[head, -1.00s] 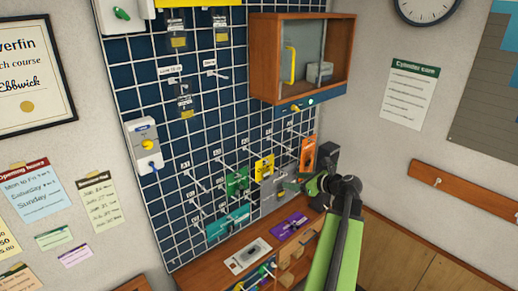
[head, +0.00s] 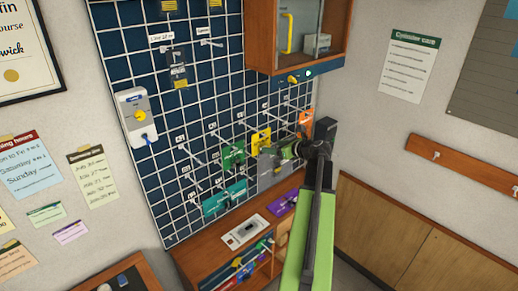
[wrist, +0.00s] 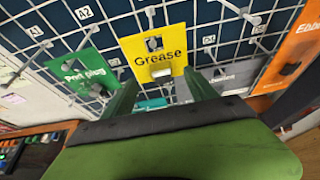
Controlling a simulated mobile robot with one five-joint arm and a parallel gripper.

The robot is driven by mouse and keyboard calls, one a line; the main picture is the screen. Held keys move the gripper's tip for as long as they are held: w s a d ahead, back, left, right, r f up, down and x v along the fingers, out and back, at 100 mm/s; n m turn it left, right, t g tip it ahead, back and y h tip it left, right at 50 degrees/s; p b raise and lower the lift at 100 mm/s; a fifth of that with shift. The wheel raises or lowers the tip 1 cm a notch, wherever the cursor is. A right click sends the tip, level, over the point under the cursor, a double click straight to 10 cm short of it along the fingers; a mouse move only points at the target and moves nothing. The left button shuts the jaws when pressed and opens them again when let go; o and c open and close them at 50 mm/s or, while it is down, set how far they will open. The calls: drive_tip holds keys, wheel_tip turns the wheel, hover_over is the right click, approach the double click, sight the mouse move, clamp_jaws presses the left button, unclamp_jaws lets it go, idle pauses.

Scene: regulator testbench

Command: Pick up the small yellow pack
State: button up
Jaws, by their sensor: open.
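The small yellow pack (wrist: 152,46), marked "Grease", hangs on the wire grid wall in the wrist view, upright and just ahead of my gripper. In the head view the yellow pack (head: 261,138) hangs between a green pack and an orange one, partly behind my gripper. My gripper (wrist: 160,78) is open and empty. Its two green fingers point at the lower part of the pack, one toward each side. The exact gap between fingertips and pack is hard to judge.
A green pack (wrist: 82,68) hangs close on the left, a grey pack (wrist: 232,80) at lower right and an orange pack (wrist: 292,55) at right. Bare pegs stick out around them. Below is a wooden shelf (head: 205,252); a cabinet (head: 262,40) hangs above.

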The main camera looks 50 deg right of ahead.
sight(265, 145)
drive_tip(key=b+x, duration=0.1)
drive_tip(key=x, duration=0.4)
drive_tip(key=shift+w+d+b, duration=0.1)
drive_tip(key=shift+w+b, duration=0.1)
drive_tip(key=shift+b, duration=0.2)
drive_tip(key=shift+s+r, duration=0.15)
drive_tip(key=shift+c, duration=0.3)
clamp_jaws()
